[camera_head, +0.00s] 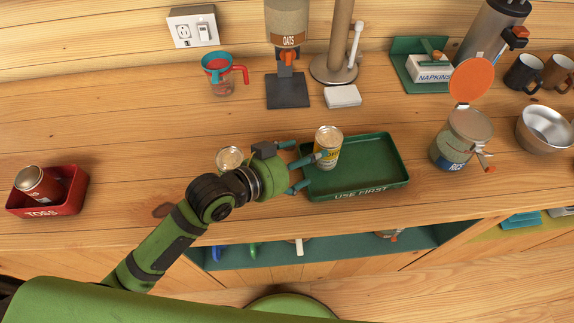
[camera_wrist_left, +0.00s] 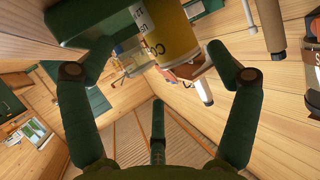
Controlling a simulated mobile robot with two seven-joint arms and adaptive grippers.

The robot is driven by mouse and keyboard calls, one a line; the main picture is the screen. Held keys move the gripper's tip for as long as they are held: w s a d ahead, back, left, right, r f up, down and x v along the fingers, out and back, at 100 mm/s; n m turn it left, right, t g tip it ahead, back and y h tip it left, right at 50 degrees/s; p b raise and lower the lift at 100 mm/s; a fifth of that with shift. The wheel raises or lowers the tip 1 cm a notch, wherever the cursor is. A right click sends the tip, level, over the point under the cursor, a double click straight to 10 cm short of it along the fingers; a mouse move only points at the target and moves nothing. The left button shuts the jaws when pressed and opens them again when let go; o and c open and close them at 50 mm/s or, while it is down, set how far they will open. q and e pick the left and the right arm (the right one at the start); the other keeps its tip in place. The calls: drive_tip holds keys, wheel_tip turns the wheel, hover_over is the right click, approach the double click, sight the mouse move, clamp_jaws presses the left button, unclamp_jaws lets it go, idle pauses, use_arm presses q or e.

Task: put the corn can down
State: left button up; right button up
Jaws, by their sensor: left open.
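The corn can (camera_head: 328,150), yellow with a silver lid, stands upright at the left end of the green USE FIRST tray (camera_head: 375,190). In the left wrist view the can (camera_wrist_left: 165,35) shows at the top, beyond my fingers, with part of its label in sight. My left gripper (camera_head: 306,167) is just left of the can, its fingers spread open towards it. In the wrist view the open fingers (camera_wrist_left: 158,62) have nothing between them that they grip. Whether a fingertip still touches the can is unclear. My right gripper is out of view.
Another can (camera_head: 229,156) stands behind my left arm. A red TOSS tray (camera_head: 47,207) holds a can at far left. A measuring cup (camera_head: 221,78), oats dispenser (camera_head: 287,40) and white block (camera_head: 342,96) stand behind. An open-lidded canister (camera_head: 460,140) is right of the green tray.

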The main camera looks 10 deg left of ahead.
use_arm(q)
drive_tip(key=v, duration=0.5)
drive_tip(key=shift+s+a+r+b, duration=0.1)
drive_tip(key=shift+b, duration=0.2)
idle(1.0)
